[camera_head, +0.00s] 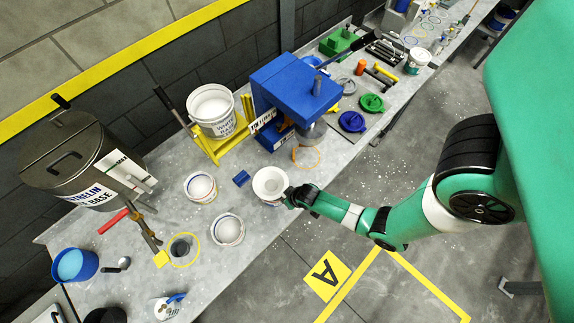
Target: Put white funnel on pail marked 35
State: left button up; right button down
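A white funnel-like round piece (270,182) sits at the table's front edge, over what looks like a white pail. My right gripper (292,197) is at its right front rim, touching or very close; its fingers are dark and small, so I cannot tell if they are closed on it. Two other white open pails, one at the left (200,187) and one nearer the front (228,230), stand on the table. No number 35 is readable on any pail. My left gripper is not in view.
A blue press-like machine (290,88) stands behind, with a large white pail (212,108) on a yellow stand beside it. A metal tank (75,160) is at left. Blue and green lids (352,121) lie at right. A blue bucket (75,265) stands front left.

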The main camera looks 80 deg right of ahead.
jog(key=shift+f+b, duration=0.45)
jog(key=shift+f, duration=0.15)
jog(key=c, duration=0.7)
grip_release()
jog(key=shift+r, duration=0.1)
jog(key=p+v, duration=0.3)
jog(key=v, duration=0.1)
jog(key=p+v, duration=0.3)
jog(key=v, duration=0.1)
jog(key=shift+w+d+r, duration=0.1)
jog(key=shift+w+r, duration=0.05)
jog(key=shift+r, duration=0.25)
jog(key=shift+w, duration=0.1)
